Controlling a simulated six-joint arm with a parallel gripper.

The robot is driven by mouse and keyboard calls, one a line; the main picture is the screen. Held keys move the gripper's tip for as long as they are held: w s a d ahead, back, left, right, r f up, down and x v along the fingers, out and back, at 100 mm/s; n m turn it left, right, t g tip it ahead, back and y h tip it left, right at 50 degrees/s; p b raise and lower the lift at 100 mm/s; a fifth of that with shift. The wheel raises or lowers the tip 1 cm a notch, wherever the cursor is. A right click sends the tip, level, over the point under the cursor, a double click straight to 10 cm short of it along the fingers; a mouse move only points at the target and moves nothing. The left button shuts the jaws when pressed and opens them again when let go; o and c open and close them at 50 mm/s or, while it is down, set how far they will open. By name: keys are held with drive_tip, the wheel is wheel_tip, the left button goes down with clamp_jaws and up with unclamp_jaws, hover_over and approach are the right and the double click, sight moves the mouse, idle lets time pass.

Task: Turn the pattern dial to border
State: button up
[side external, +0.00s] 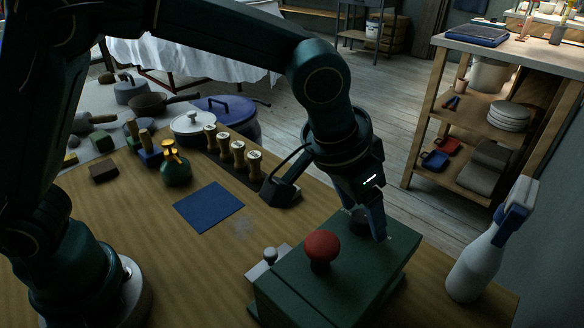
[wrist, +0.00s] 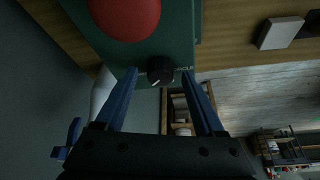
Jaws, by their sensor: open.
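A green box (side external: 335,275) stands at the front of the wooden table. On its top is a small black dial (wrist: 160,70), with a pale pointer mark aimed at the lower left in the wrist view. Small pale lettering beside it is partly hidden by a finger and hard to read. In the side view the dial (side external: 357,222) is mostly hidden behind my gripper (side external: 367,220). My gripper is open, with its two blue fingers on either side of the dial in the wrist view (wrist: 159,74). I cannot tell whether they touch it.
A big red knob (side external: 322,247) stands on the box close to the dial. A small grey knob (side external: 270,255) is at the box's left side. A white spray bottle (side external: 481,258) stands to the right.

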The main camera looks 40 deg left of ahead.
drive_tip(key=shift+s+r+n, duration=0.1)
drive_tip(key=shift+r+n, duration=0.2)
drive_tip(key=shift+r, duration=0.05)
drive_tip(key=v, duration=0.4)
drive_tip(key=shift+a+r, duration=0.1)
drive_tip(key=shift+r, duration=0.3)
drive_tip(key=s+a+r+n+t, duration=0.25)
drive_tip(key=a+r, duration=0.35)
drive_tip(key=a, duration=0.5)
drive_tip(key=s+a+f+g+y, duration=0.1)
drive_tip(key=s+a+f, duration=0.2)
drive_tip(key=s, duration=0.3)
drive_tip(key=s+a+f, duration=0.3)
drive_tip(key=s+f, duration=0.1)
drive_tip(key=s, duration=0.2)
drive_tip(key=w+a+r+n+y, duration=0.1)
drive_tip(key=w+a+r+n, duration=0.3)
drive_tip(key=w+n, duration=0.3)
drive_tip(key=w+a+r+n+g+y, duration=0.1)
drive_tip(key=w+a+r+n, duration=0.3)
drive_tip(key=w+a+n, duration=0.3)
drive_tip(key=shift+r+n+y, duration=0.3)
drive_tip(key=shift+n, duration=1.85)
